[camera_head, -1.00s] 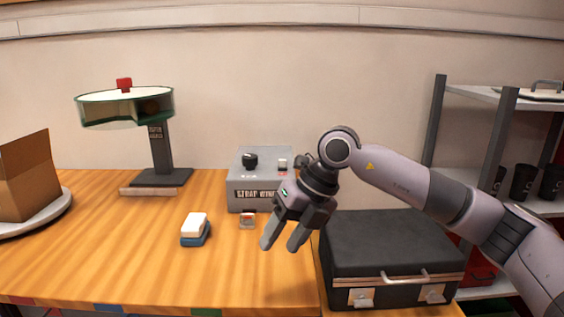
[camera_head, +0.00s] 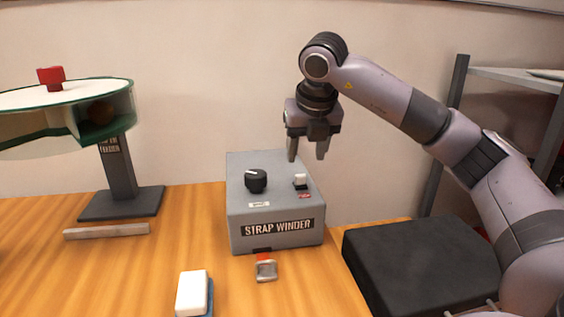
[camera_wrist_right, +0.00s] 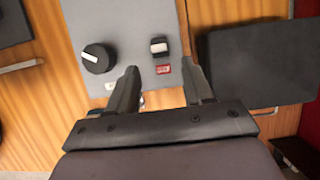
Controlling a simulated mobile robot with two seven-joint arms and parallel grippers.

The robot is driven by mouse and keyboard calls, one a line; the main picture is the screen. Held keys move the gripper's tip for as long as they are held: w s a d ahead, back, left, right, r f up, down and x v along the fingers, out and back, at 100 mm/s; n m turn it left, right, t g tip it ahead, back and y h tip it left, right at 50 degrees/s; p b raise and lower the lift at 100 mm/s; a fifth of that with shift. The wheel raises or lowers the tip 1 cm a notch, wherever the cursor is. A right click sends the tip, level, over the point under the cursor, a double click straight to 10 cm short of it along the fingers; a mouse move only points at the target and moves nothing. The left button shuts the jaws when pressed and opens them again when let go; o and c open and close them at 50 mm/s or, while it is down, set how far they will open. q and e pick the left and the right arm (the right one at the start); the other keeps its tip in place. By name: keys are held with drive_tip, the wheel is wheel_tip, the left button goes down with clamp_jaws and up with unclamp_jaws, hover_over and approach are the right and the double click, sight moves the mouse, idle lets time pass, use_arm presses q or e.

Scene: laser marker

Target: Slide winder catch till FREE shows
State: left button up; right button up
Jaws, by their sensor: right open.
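The grey strap winder (camera_head: 240,215) stands on the wooden table and carries a black knob (camera_head: 256,181) and a small white catch (camera_head: 300,180) on its top. A red label (camera_head: 305,196) shows beside the catch; its word is too small to read. In the right wrist view the catch (camera_wrist_right: 159,46) and the red label (camera_wrist_right: 163,69) lie between the finger lines. My right gripper (camera_head: 306,156) is open, pointing down, a little above the catch and apart from it. The gripper also shows in the wrist view (camera_wrist_right: 160,68). My left gripper is out of view.
A strap end with a metal buckle (camera_head: 266,271) hangs from the winder's front. A white and blue block (camera_head: 193,292) lies in front. A green-rimmed stand (camera_head: 122,205) is at left, a black case (camera_head: 420,265) at right. The table between stand and winder is clear.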

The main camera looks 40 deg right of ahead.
sight(301, 175)
drive_tip(key=x, duration=0.7)
drive_tip(key=shift+w, duration=0.1)
clamp_jaws()
